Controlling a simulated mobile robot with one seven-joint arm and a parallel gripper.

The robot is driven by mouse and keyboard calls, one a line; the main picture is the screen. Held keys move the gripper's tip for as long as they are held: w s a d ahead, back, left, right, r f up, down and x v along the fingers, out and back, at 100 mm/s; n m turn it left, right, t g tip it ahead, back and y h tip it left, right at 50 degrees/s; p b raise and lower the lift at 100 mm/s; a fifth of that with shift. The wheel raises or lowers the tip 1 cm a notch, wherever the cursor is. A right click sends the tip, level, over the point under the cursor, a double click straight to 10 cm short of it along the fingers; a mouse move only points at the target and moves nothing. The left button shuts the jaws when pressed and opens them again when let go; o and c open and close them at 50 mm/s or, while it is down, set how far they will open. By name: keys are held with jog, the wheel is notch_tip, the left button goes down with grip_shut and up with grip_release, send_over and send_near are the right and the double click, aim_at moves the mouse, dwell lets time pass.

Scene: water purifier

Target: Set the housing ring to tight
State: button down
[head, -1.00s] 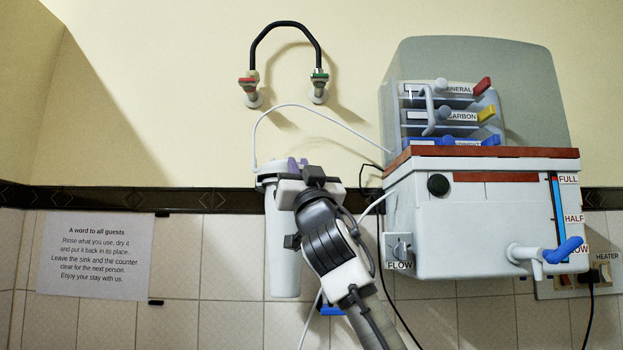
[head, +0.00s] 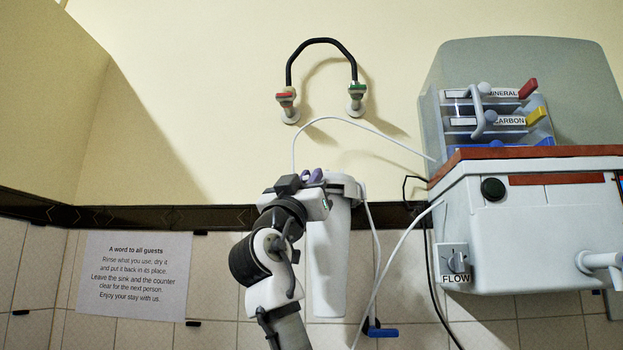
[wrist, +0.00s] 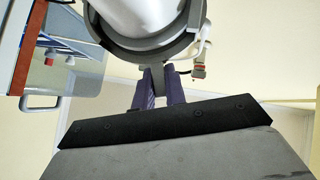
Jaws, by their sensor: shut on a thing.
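The white cylindrical filter housing (head: 328,260) hangs upright on the wall. Its grey housing ring (wrist: 183,43) circles it near the top and also shows in the head view (head: 350,185). My gripper (head: 313,176) is at the left side of the housing top. In the wrist view, the purple fingers of my gripper (wrist: 158,88) are closed on both sides of a short grey tab that sticks out from the ring. The gripper's body hides part of the ring in the head view. I cannot read any tight mark.
The white purifier tank (head: 530,235) with a FLOW knob (head: 453,257) is to the right. A white hose (head: 395,145) loops above the housing. Two taps joined by a black pipe (head: 320,42) are above. A notice (head: 134,275) hangs left; the wall between is clear.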

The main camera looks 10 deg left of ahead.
jog(key=shift+w+a+m+h, duration=0.1)
jog(key=shift+a+m+h, duration=0.2)
jog(key=shift+h, duration=0.4)
jog(key=c, duration=1.4)
grip_release()
jog(key=shift+c, duration=0.2)
jog(key=b+v, duration=0.6)
jog(key=v, duration=0.7)
jog(key=shift+s+b, duration=0.3)
jog(key=shift+s, duration=0.1)
